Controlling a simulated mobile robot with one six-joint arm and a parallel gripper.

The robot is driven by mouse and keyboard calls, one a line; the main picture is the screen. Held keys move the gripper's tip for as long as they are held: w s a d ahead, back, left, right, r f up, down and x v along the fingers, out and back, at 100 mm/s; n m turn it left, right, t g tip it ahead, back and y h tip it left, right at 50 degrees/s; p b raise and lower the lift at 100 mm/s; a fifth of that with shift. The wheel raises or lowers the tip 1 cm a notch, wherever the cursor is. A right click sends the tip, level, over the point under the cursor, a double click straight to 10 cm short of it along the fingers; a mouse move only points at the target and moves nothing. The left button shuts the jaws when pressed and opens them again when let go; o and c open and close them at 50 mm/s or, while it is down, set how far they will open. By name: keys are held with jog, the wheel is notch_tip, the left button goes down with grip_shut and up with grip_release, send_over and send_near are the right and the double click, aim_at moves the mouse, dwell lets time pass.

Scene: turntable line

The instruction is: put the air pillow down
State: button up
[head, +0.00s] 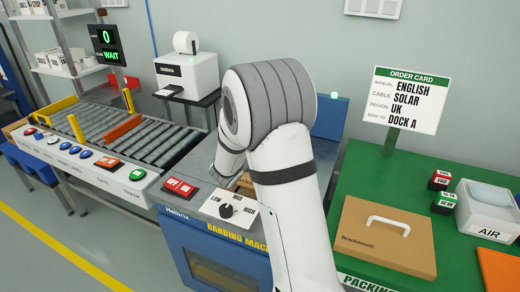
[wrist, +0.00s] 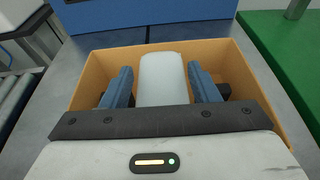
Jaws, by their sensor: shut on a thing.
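In the wrist view the pale air pillow (wrist: 163,80) stands between the two blue-grey fingers of my gripper (wrist: 163,88), which is shut on it. The pillow and fingers are over or inside an open brown cardboard box (wrist: 84,68). Whether the pillow touches the box floor cannot be told. The box stands on the grey top of the banding machine (wrist: 60,75). In the head view my arm hides the gripper, the pillow and most of the box; only a small brown piece of the box (head: 246,181) shows.
A closed handled carton (head: 385,236) lies on the green packing table (head: 350,185) at right, near an AIR bin (head: 486,212) and an order card (head: 404,99). A roller conveyor (head: 140,140) is at left. Banding controls (head: 230,209) sit close in front of my arm.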

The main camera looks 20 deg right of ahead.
jog(key=shift+f, duration=0.15)
jog(key=o, duration=1)
jog(key=shift+c, duration=0.2)
